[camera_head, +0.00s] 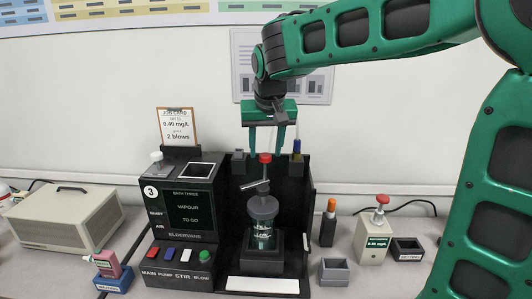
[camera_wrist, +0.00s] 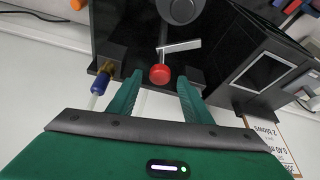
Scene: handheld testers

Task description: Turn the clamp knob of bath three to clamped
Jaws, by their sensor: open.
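The bath three unit (camera_head: 178,195) is a black bench device marked 3, with a screen reading "BATH THREE VAPOUR TO GO". In its black bay stands a grey-capped vessel (camera_head: 262,208). A red knob (camera_head: 265,158) sits on a stem above the vessel, with a silver bar beside it. My gripper (camera_head: 266,149) points down just above the red knob, its fingers apart and empty. In the wrist view the red knob (camera_wrist: 160,74) shows between the two open fingertips (camera_wrist: 158,80). I cannot tell whether the fingers touch it. No clamped marking is readable.
A blue-tipped fitting (camera_wrist: 100,82) on the bay's rim is close beside one finger. A card (camera_head: 177,127) stands behind the unit. A tester with a red button (camera_head: 375,235), an orange-capped bottle (camera_head: 329,222) and grey holders (camera_head: 335,271) stand to the right.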

